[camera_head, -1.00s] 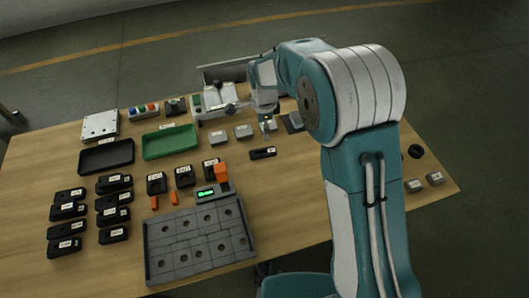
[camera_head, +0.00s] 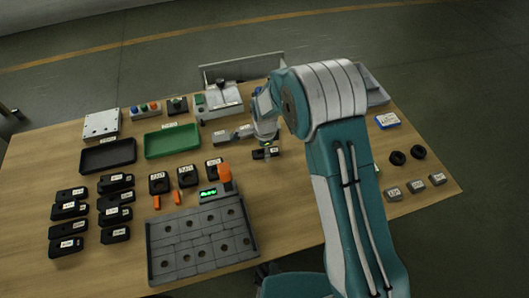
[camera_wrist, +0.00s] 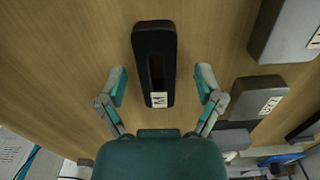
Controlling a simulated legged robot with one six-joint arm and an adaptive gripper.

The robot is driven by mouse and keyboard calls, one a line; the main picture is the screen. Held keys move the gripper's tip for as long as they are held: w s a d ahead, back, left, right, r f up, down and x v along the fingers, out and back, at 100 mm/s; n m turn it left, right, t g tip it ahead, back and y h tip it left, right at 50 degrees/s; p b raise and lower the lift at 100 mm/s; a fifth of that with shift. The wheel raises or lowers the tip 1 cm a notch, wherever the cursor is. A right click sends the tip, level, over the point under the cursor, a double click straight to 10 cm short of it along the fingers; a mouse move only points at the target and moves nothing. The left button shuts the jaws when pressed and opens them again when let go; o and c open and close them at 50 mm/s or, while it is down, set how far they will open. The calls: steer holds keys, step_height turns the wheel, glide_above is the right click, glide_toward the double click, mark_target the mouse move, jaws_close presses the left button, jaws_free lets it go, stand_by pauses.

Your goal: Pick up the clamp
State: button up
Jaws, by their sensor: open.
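A black slotted bar with a white label, likely the clamp (camera_wrist: 154,40), lies flat on the wooden table in the wrist view. It also shows in the head view (camera_head: 259,155), partly covered by my gripper. My gripper (camera_wrist: 161,72) is open and empty, with one finger on each side of the bar's labelled end. I see bare table between each finger and the bar. In the head view my gripper (camera_head: 266,143) is directly over the bar; its exact height is hard to tell.
Labelled grey blocks (camera_wrist: 285,30) sit to the right of the bar in the wrist view. A green tray (camera_head: 172,152), black tray (camera_head: 108,166), several black labelled blocks (camera_head: 115,234), and a grey plate with holes (camera_head: 200,260) fill the table's left. Bare table lies around the bar.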

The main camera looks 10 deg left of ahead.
steer(key=shift+d, duration=0.2)
steer(key=shift+c, duration=1.2)
steer(key=shift+d, duration=0.1)
steer(key=c, duration=0.6)
steer(key=shift+r, duration=0.1)
jaws_close()
